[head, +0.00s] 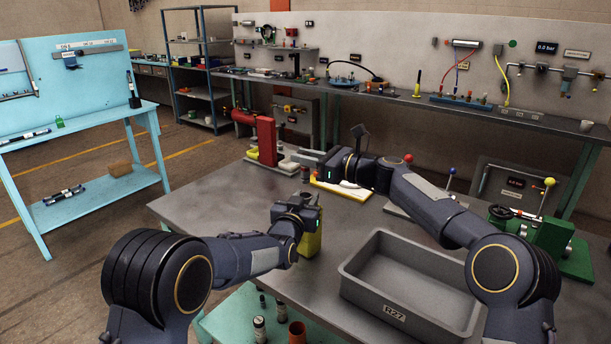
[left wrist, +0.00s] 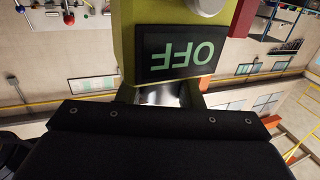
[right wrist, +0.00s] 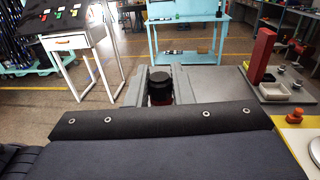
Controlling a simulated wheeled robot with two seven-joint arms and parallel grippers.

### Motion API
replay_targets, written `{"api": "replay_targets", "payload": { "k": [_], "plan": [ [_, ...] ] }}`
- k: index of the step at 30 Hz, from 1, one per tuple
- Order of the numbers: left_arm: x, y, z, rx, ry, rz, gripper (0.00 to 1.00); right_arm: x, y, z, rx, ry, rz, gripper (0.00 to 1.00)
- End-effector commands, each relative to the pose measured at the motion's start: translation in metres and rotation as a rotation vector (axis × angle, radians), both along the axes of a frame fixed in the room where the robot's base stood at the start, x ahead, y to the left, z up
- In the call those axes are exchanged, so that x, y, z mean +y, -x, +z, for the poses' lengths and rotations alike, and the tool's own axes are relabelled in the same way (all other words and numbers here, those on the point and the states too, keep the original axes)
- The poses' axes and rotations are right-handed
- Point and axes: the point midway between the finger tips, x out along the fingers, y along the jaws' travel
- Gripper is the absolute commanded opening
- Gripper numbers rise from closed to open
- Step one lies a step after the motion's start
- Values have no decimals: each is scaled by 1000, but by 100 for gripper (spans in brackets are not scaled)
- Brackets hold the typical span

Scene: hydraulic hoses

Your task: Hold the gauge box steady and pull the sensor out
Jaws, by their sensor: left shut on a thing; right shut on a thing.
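The gauge box (head: 311,243) is yellow-green and stands on the grey table. In the left wrist view its dark display (left wrist: 181,52) reads OFF, upside down in that picture. My left gripper (head: 305,203) is shut on the upper part of the box. My right gripper (head: 311,160) is above and behind it, shut on the sensor. In the right wrist view the sensor (right wrist: 160,86) is a dark cylinder with a reddish band between the jaws. Its lower end is hidden, so I cannot tell whether it still sits in the box.
A grey bin (head: 412,283) stands on the table at right. A green valve unit (head: 547,236) is at far right. The table's left part is clear.

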Motion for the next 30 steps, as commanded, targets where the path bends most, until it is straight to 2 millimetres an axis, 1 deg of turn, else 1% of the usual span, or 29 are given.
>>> {"api": "replay_targets", "payload": {
  "k": [1,3,6,9,15,16,21,22,30],
  "plan": [
    [0,0,0,0,0,0,1,0,0,11,-5,1,0,0],
    [0,0,0,0,0,0,1,0,0,21,-4,0,-1,0],
    [0,0,0,-1,0,0,1,0,0,30,-2,0,0,0],
    [0,0,0,-1,0,0,1,0,0,33,0,0,0,0],
    [0,0,0,-1,0,0,1,0,0,34,1,0,0,0],
    [0,0,0,-1,0,0,34,0,0,34,1,0,0,0],
    [0,0,0,-1,0,0,56,0,0,33,1,0,0,0],
    [0,0,0,-1,0,0,58,0,0,33,1,0,0,0],
    [0,1,0,0,0,0,58,0,0,33,1,0,0,0]
  ]
}}
